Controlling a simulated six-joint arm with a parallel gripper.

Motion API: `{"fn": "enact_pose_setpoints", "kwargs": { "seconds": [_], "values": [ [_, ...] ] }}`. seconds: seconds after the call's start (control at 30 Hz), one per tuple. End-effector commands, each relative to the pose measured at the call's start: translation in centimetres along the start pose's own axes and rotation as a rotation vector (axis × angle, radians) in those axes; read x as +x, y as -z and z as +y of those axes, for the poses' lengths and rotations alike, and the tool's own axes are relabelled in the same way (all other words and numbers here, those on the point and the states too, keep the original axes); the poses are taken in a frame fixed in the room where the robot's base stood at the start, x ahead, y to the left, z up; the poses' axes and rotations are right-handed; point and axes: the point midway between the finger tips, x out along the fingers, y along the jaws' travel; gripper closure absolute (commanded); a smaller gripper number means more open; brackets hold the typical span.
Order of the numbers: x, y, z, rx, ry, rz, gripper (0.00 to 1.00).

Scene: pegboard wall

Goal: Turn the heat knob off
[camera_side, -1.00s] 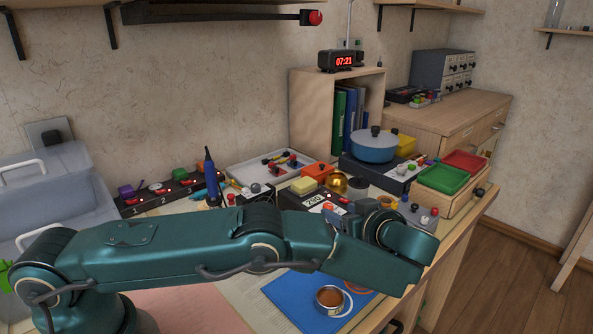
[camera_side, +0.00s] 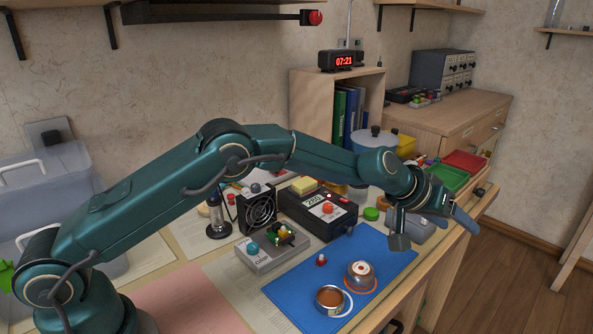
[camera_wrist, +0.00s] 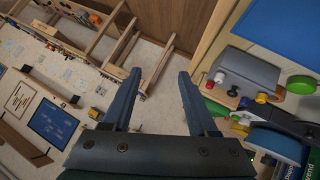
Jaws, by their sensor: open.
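I cannot pick out the heat knob with certainty. In the side view, the blue pot (camera_side: 376,139) stands at the back right, and my arm hides most of the dark unit under it. Small coloured controls (camera_side: 422,160) show beside it. My gripper (camera_wrist: 156,82) is open and empty; in the wrist view its two blue fingers are apart, with the room and floor beyond them. In the side view it hangs over the table's right edge, in front of the green tray (camera_side: 447,178). A grey box with several knobs (camera_wrist: 240,75) shows right of the fingers in the wrist view.
A black meter (camera_side: 320,212), a small fan (camera_side: 257,210) and a grey switch box (camera_side: 272,248) stand left of my gripper. A blue mat (camera_side: 300,295) carries a cup (camera_side: 330,300) and a round button device (camera_side: 360,275). A red tray (camera_side: 466,161) lies behind the green one.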

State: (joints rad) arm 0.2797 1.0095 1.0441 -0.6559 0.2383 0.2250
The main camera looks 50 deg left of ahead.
Motion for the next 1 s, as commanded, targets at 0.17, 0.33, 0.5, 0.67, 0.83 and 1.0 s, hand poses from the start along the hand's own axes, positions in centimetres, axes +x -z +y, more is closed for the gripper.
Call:
{"fn": "enact_pose_setpoints", "kwargs": {
  "seconds": [0.17, 0.33, 0.5, 0.67, 0.83, 1.0],
  "values": [
    [-5.5, -2.9, -8.1, 0.077, 0.173, -0.298, 0.41],
    [-12.9, -2.9, -17.1, 0.085, 0.416, -0.444, 0.41],
    [-15.3, -0.7, -19.8, 0.048, 0.471, -0.387, 0.41],
    [-14.2, -1.2, -20.8, 0.042, 0.473, -0.388, 0.41],
    [-12.3, -1.9, -21.7, 0.044, 0.471, -0.387, 0.41],
    [-11.3, -2.4, -22.2, 0.045, 0.469, -0.385, 0.41]
  ]
}}
